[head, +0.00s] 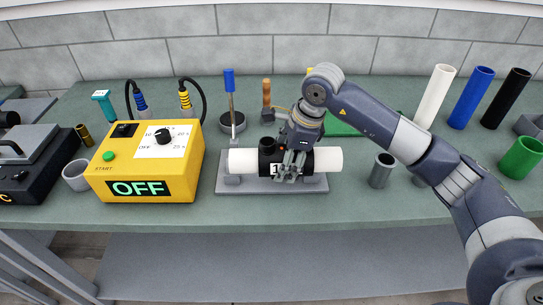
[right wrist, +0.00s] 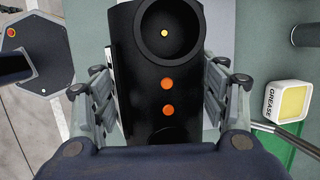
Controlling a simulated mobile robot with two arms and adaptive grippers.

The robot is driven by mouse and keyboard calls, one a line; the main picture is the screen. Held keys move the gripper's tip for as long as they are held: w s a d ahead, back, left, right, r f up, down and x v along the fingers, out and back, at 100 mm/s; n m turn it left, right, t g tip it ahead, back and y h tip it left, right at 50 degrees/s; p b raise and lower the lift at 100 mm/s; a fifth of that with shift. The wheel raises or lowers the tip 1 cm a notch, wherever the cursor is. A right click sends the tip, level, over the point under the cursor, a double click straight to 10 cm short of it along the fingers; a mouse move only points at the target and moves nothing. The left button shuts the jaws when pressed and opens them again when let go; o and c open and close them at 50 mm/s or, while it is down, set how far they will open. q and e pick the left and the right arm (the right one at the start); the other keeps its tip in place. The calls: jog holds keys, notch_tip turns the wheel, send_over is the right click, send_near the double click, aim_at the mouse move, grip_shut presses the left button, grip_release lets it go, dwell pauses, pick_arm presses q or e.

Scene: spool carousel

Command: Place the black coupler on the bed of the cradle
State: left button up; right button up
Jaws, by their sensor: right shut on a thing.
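The black coupler (head: 267,158) lies level over the grey cradle (head: 232,188) in the head view. It has a short upright round opening on top and a white label with a black mark on its front. White pipe (head: 325,160) shows on both sides of it; I cannot tell how far it reaches inside. My right gripper (head: 288,174) comes from above and is shut on the coupler. In the right wrist view the coupler (right wrist: 165,70) sits between the fingers, with orange dots on its top. Contact with the bed is hidden. My left gripper is out of view.
A yellow box (head: 188,158) reading OFF stands left of the cradle. A grey cup (head: 382,170) stands close on its right. White, blue and black tubes stand at the back right. A blue-handled tool (head: 230,85) stands behind. The bench front is clear.

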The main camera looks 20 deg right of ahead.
aim_at(280, 145)
jog(key=w+a, duration=0.1)
jog(key=w, duration=0.1)
jog(key=w+a+p, duration=0.1)
jog(key=shift+w+a+f, duration=0.1)
jog(key=shift+w+a, duration=0.1)
jog(key=shift+w, duration=0.2)
jog(key=shift+f+p, duration=0.85)
jog(key=shift+f, duration=0.9)
jog(key=o, duration=1.6)
jog(key=shift+f, duration=0.1)
pick_arm(q)
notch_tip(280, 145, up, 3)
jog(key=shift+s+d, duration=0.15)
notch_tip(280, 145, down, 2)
jog(key=b, duration=0.2)
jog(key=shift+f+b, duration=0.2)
jog(key=shift+b, duration=0.15)
pick_arm(e)
jog(key=v, duration=1.2)
jog(key=shift+s, duration=0.1)
